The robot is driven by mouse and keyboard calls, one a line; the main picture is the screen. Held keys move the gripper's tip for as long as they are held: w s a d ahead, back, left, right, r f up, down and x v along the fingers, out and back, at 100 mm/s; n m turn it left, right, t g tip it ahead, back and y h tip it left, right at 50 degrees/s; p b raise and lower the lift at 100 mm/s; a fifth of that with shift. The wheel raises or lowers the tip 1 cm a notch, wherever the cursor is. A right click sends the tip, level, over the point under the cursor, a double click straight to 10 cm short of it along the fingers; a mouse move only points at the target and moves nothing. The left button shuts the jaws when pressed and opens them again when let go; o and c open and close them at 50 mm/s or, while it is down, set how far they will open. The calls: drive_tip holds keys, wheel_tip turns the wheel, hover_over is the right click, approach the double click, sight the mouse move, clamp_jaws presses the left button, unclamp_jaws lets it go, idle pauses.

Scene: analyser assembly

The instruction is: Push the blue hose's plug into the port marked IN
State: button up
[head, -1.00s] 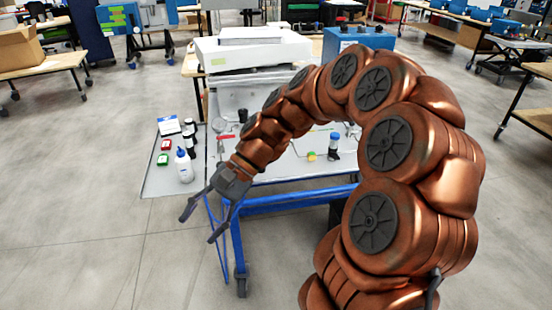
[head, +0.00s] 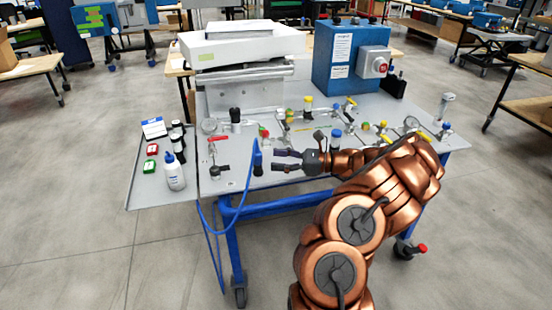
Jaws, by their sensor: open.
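The blue hose (head: 248,195) loops over the table's front edge and hangs down on the left. Its upper end has a dark blue plug (head: 258,160), which stands roughly upright at the front of the table. My gripper (head: 276,160) is open and points left, with its fingertips just right of the plug. A small gap shows between them in this view, and nothing is between the fingers. I cannot read a mark IN on any fitting, so I cannot tell which port it is.
Pipe fittings and valves with yellow and red handles (head: 218,139) cover the grey table (head: 290,187). A blue box (head: 336,88) stands at the back right and a white device (head: 243,47) at the back left. A side shelf (head: 145,195) holds a white bottle (head: 174,172).

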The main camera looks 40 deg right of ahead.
sight(256, 146)
drive_tip(key=shift+w+d+f+m+h, duration=0.15)
drive_tip(key=shift+w+d+f+m, duration=0.1)
drive_tip(key=shift+d, duration=0.15)
drive_tip(key=shift+w+d+f+m+h, duration=0.15)
drive_tip(key=shift+w+d, duration=0.1)
drive_tip(key=shift+d, duration=0.1)
drive_tip(key=x, duration=0.7)
drive_tip(key=shift+w+a+r+p, duration=0.1)
drive_tip(key=shift+w+a+p, duration=0.1)
drive_tip(key=shift+a+p, duration=0.2)
clamp_jaws()
drive_tip(key=shift+r, duration=0.2)
drive_tip(key=shift+r+p, duration=1.55)
drive_tip(key=shift+r, duration=0.5)
